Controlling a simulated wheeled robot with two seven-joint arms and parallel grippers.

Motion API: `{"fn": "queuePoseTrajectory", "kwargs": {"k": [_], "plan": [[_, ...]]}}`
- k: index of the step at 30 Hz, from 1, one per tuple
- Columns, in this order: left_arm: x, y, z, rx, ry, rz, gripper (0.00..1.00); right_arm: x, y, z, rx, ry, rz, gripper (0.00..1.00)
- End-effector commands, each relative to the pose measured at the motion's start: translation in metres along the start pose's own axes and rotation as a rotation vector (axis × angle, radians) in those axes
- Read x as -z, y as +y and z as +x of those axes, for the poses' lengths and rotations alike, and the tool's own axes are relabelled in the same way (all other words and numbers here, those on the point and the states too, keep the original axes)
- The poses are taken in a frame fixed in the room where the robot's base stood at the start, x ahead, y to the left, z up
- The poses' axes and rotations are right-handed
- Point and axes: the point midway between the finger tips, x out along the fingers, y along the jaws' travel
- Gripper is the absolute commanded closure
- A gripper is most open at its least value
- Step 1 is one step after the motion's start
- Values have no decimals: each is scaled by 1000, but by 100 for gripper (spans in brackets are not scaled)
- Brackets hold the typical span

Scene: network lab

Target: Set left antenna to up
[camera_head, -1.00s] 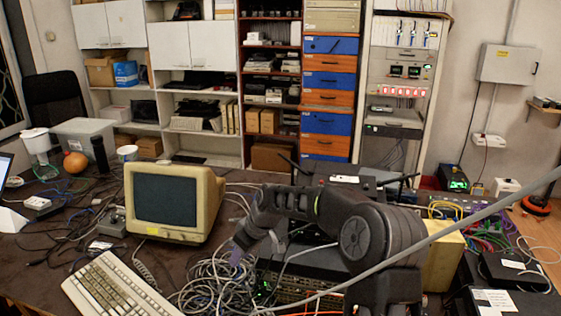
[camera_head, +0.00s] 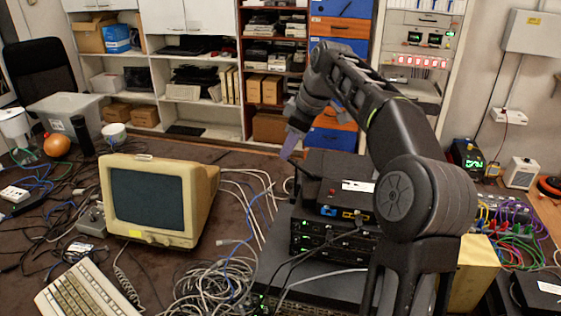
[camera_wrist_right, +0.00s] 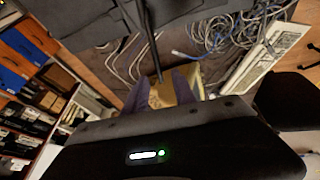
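The router (camera_head: 345,187) is a dark box with a white label and blue and yellow ports, on top of a stack of network gear. Its left antenna (camera_wrist_right: 150,45) is a thin black rod in the right wrist view, its tip between my spread fingers. In the head view that antenna is small and hard to make out beside the fingers. My right gripper (camera_head: 287,150) points down at the router's left rear side; it also shows in the wrist view (camera_wrist_right: 162,90). It is open, with gaps beside the rod. The right antenna is hidden behind my arm. My left gripper is out of view.
A beige monitor (camera_head: 158,200) and a keyboard (camera_head: 85,292) stand left of the stack. Loose grey cables (camera_head: 215,285) lie between them. More gear and a yellow box (camera_head: 473,275) are at the right. Shelves stand behind the table.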

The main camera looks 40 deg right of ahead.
Motion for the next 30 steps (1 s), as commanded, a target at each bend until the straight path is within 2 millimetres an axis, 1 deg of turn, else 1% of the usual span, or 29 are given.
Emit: {"fn": "queuePoseTrajectory", "kwargs": {"k": [5,8,18,21,24,30], "plan": [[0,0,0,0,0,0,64,0,0,4,1,-1,1,68],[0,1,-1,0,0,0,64,0,0,13,2,-1,1,68],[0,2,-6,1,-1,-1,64,0,0,63,3,-1,2,68],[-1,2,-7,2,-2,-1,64,0,0,73,2,-1,2,68],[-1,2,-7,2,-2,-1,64,0,0,78,1,0,2,68],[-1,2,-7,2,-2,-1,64,0,0,79,0,0,1,68]]}}
